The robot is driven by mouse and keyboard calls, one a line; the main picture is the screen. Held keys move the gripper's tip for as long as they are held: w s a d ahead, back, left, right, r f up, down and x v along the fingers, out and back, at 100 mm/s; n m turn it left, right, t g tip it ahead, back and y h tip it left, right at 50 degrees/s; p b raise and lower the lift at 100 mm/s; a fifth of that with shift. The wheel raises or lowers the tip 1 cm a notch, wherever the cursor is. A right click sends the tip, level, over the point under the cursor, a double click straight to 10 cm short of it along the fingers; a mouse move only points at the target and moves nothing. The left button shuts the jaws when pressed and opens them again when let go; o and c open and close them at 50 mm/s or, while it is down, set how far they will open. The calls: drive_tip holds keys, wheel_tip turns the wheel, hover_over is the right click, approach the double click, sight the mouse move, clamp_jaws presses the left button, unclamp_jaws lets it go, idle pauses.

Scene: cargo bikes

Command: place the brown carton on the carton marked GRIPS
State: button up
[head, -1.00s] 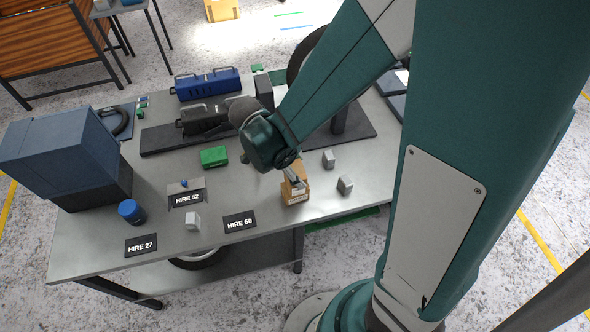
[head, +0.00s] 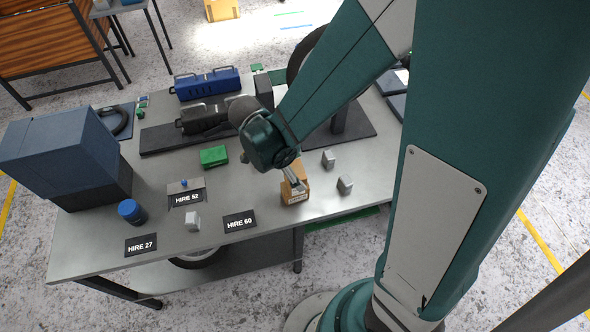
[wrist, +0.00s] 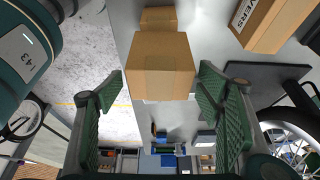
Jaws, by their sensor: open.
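A plain brown carton (wrist: 160,65) lies between the spread fingers of my gripper (wrist: 165,115) in the wrist view, with a gap on both sides. A second brown carton (wrist: 158,18) shows partly behind it, and the plain one appears to rest on it. In the head view the cartons (head: 297,194) form one small brown block at the bench's front edge, partly hidden by my gripper (head: 293,182). A pale label faces front there, too small to read. My gripper is open and close to the block.
A carton lettered "VERS" (wrist: 268,22) and a wheel (wrist: 290,130) show in the wrist view. Grey blocks (head: 345,184) stand right of the cartons. A green box (head: 214,156), a HIRE 60 sign (head: 240,222) and a blue-capped jar (head: 131,211) stand left.

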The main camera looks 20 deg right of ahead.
drive_tip(key=v, duration=1.2)
drive_tip(key=shift+p, duration=0.3)
idle(0.4)
drive_tip(key=s+d+r+n+t+y, duration=0.2)
drive_tip(key=d+r+n, duration=0.3)
drive_tip(key=n, duration=0.4)
drive_tip(key=s+d+r+n+t+y, duration=0.2)
drive_tip(key=s+d+r+n+t, duration=0.2)
drive_tip(key=r+n, duration=0.4)
drive_tip(key=shift+s+d+n+t, duration=0.4)
drive_tip(key=shift+d+n+t, duration=0.15)
drive_tip(key=shift+d, duration=0.7)
